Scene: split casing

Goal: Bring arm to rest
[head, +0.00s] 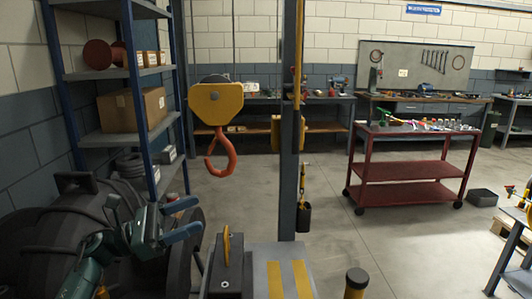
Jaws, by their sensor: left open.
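My left gripper (197,216) is at the lower left, with its two blue fingers apart and pointing right. Nothing shows between the fingers. My green left arm (84,270) comes in from the bottom left. A large dark rounded casing (50,232) lies behind the gripper and arm, which cover part of it. I cannot tell from this view whether the gripper touches the casing. My right gripper is not in view.
An orange hook (221,158) hangs from a yellow block (215,104). A post (290,190) rises from a grey base with yellow stripes (290,276). A blue shelf rack (130,100) stands left. A red cart (410,168) stands right, with open floor around it.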

